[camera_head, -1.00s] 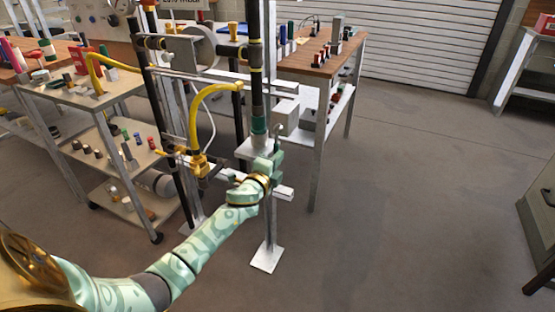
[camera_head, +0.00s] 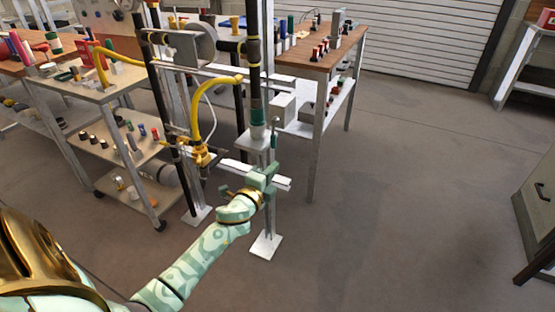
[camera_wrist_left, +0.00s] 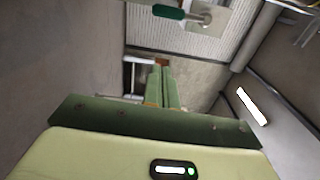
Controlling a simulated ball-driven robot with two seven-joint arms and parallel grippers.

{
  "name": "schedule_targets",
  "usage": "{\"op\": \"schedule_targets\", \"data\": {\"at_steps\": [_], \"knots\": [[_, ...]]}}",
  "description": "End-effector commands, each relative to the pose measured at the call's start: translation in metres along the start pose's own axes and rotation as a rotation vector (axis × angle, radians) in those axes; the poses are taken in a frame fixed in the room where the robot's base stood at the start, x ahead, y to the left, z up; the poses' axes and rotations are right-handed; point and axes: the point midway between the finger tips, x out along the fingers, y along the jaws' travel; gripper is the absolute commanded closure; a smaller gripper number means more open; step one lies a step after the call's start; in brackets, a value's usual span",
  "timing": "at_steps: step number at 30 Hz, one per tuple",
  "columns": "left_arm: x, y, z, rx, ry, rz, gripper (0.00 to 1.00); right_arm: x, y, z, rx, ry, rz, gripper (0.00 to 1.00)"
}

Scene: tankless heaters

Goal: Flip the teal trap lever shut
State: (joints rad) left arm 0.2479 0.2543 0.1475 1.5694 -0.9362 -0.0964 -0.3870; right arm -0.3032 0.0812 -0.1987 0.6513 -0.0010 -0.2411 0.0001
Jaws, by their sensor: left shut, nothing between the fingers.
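The teal trap lever (camera_head: 274,140) is a small handle hanging at the right side of the black vertical pipe's lower end, below a green collar (camera_head: 258,131). In the left wrist view its dark teal grip (camera_wrist_left: 168,12) lies roughly crosswise at the top edge, joined to a metal pivot. My left gripper (camera_head: 270,170) is just below the lever in the head view, its fingers together and empty. In the left wrist view the shut fingers (camera_wrist_left: 161,82) point up the picture, with a visible gap to the grip. My right gripper is in neither view.
A metal stand with a white foot (camera_head: 265,246) carries the pipe. A yellow hose (camera_head: 197,110) and valve fittings stand left of it. A wooden-topped bench (camera_head: 318,62) is behind, a cart (camera_head: 75,92) at left. Open floor (camera_head: 400,180) lies to the right.

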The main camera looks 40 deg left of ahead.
Motion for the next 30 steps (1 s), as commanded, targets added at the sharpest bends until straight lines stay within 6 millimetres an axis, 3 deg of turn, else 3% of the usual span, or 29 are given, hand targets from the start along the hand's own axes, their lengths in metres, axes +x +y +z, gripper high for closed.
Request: {"op": "schedule_targets", "data": {"at_steps": [7, 26, 28, 30], "knots": [[-0.02, 0.0, 0.0, -0.002, 0.001, -0.001, 1.0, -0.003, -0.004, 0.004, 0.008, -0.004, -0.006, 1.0], [-0.02, 0.001, 0.0, -0.022, -0.002, 0.001, 1.0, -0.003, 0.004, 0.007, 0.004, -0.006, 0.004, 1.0], [-0.021, 0.016, 0.004, -0.124, -0.018, 0.039, 1.0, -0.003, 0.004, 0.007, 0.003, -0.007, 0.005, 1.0], [-0.025, 0.052, 0.003, -0.24, -0.035, 0.119, 1.0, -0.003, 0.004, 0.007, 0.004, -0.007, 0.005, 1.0]]}}
